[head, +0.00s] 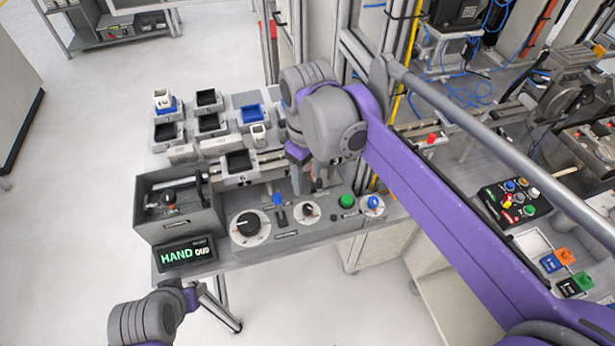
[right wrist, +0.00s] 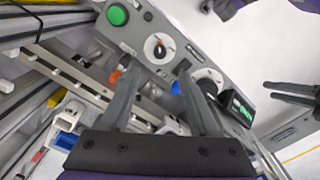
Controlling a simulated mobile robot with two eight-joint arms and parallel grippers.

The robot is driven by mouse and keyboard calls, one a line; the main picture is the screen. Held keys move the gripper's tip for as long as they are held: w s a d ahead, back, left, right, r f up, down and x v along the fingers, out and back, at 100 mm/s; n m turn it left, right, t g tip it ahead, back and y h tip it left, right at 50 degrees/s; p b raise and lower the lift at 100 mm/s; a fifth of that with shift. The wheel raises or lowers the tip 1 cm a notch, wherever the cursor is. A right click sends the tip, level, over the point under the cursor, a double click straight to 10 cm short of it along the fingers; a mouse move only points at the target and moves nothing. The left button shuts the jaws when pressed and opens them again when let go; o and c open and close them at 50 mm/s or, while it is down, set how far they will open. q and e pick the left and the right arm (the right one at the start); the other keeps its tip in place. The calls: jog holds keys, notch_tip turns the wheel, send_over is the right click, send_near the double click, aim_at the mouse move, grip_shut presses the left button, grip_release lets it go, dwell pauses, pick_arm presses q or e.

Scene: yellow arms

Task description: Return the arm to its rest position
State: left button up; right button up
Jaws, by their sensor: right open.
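My right arm, purple and grey, reaches from the lower right in the head view over the control panel (head: 325,213). My right gripper (head: 308,178) points down above the panel's back edge and is partly hidden by its own wrist. In the right wrist view my right gripper (right wrist: 157,88) has its two dark fingers spread, with nothing between them. The panel's dials and buttons show beyond the fingers. My left arm shows at the lower left of the head view, its fingers unclear. Two dark prongs at the right edge of the right wrist view look like my left gripper (right wrist: 290,93).
Small trays (head: 238,162) with blue and white parts stand left of the right gripper. A grey box (head: 185,222) and a lit HAND display (head: 188,253) sit at the bench's left end. A metal rail (head: 500,145) runs beside the right arm. Floor at left is clear.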

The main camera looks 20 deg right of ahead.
jog(key=shift+s, duration=0.1)
jog(key=s+d+f+m+t, duration=0.2)
jog(key=s+d+f+m, duration=0.1)
jog(key=s+f, duration=0.3)
jog(key=s+d+f+m+t, duration=0.3)
jog(key=s+f+m, duration=0.1)
jog(key=s+f, duration=0.2)
jog(key=shift+s+d+f+t, duration=0.25)
jog(key=shift+s+f+t, duration=0.1)
jog(key=shift+s, duration=0.2)
dwell(0.3)
